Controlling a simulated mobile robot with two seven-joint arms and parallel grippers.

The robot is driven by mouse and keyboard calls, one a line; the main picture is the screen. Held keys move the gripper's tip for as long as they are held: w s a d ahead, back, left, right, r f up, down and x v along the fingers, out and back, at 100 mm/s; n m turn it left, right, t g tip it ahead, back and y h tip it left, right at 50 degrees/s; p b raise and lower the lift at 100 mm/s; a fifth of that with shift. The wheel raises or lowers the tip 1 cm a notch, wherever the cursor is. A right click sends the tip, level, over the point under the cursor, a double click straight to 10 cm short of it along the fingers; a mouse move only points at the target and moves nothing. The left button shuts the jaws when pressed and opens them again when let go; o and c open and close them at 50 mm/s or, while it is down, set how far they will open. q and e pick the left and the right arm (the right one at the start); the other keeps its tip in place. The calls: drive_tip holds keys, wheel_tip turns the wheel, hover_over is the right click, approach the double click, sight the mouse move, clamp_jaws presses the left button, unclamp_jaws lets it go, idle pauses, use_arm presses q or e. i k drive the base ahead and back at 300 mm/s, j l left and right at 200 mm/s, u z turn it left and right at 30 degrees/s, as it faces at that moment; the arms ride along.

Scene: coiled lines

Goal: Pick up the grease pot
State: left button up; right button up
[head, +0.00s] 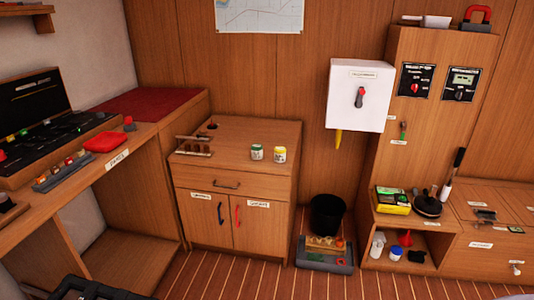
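Two small pots stand side by side on top of the wooden cabinet: a white pot with a green label (257,152) and a pot with a yellow lid or label (280,154). Their lettering is too small to read, so I cannot tell which one, if either, is the grease pot. Both stand upright and apart from each other.
The wooden cabinet (240,182) also bears a small rack (194,146) at its left. A black bin (326,214) and grey tray (309,262) stand on the floor. A cluttered desk (150,134) is at left, low shelves (452,238) at right. Striped floor between is clear.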

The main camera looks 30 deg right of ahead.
sight(257, 155)
drive_tip(key=k+l+z, duration=0.15)
drive_tip(key=l, duration=0.65)
drive_tip(key=i+l+z, duration=0.1)
drive_tip(key=l, duration=0.3)
drive_tip(key=i+l+z, duration=0.1)
drive_tip(key=i+l, duration=0.2)
drive_tip(key=i+l+z, duration=0.1)
drive_tip(key=i+l, duration=0.15)
drive_tip(key=i, duration=0.4)
drive_tip(key=i+l+z, duration=0.15)
drive_tip(key=i, duration=0.45)
drive_tip(key=i+l+z, duration=0.1)
drive_tip(key=i, duration=0.55)
drive_tip(key=l, duration=0.1)
